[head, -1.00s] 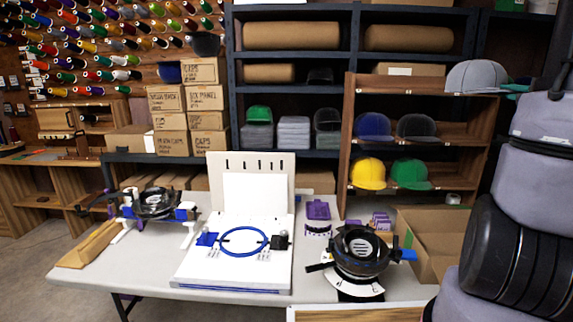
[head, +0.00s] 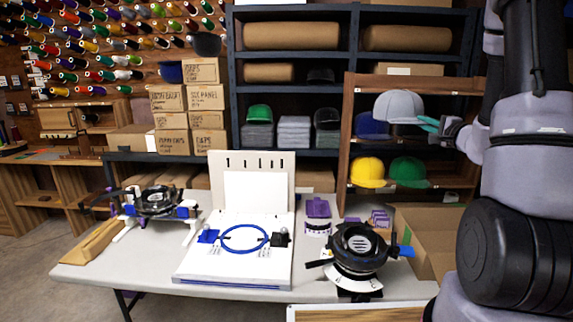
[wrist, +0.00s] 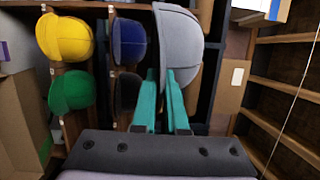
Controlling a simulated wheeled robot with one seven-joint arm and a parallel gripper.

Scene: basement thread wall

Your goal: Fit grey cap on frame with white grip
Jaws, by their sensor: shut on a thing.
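The grey cap (head: 399,105) is held in my gripper (head: 430,124) in front of the upper right shelf. Its teal fingers are shut on the cap's brim side. The wrist view shows the cap (wrist: 179,40) beyond the teal fingertips (wrist: 162,78). A black cap frame (head: 158,202) with blue and white parts stands at the left of the table. Another black round frame (head: 358,243) with a blue tab and a white lower band stands at the right of the table. My gripper is well above and behind the right frame.
A white board with a blue hoop (head: 245,240) lies mid-table. A purple item (head: 318,209) and an open cardboard box (head: 437,240) flank the right frame. Blue, yellow (head: 367,172) and green (head: 409,172) caps sit on the wooden shelf.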

